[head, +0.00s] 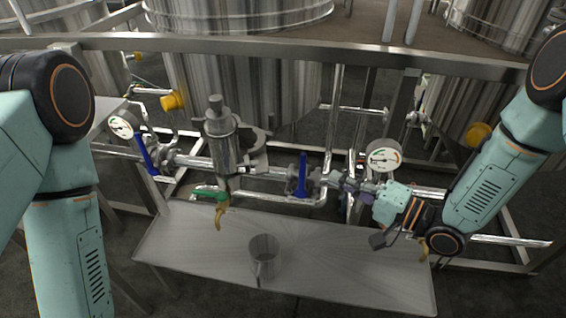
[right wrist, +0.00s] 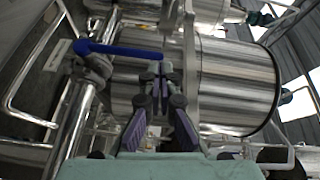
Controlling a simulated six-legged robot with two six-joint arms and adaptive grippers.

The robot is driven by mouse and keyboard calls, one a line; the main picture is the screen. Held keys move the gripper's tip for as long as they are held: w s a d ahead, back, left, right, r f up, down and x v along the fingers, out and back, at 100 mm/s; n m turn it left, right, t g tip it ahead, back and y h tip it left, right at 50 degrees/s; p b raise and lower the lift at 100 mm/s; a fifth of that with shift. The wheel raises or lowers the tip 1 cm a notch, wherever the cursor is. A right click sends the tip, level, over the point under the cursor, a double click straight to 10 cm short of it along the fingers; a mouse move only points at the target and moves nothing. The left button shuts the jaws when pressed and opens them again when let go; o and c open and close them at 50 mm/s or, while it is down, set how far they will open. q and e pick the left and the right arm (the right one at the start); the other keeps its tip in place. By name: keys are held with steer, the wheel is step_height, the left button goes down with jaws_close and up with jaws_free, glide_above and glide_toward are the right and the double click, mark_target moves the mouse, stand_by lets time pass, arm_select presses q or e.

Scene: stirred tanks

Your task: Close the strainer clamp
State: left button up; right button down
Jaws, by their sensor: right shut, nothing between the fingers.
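The strainer (head: 222,150) is an upright steel cylinder in the pipe line, left of centre in the head view. A grey ring-shaped part, which looks like the strainer clamp (head: 257,137), sticks out from its right side. I cannot tell clearly how far it is open. My right gripper (head: 343,183) is to the right of the strainer, beside the pipe and apart from the clamp. In the right wrist view its fingers (right wrist: 157,72) are together and empty, in front of shiny steelwork. My left gripper is out of frame; only my left arm shows.
Blue valve levers stand left (head: 146,153) and right (head: 303,174) of the strainer. A pressure gauge (head: 383,156) sits just above my right gripper. A frame rail (head: 300,50) crosses behind, before large tanks.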

steer(key=w+a+m+b, duration=0.1)
steer(key=w+a, duration=0.4)
steer(key=a, duration=0.7)
steer(key=shift+w+r+b, duration=0.35)
steer(key=shift+b, duration=0.3)
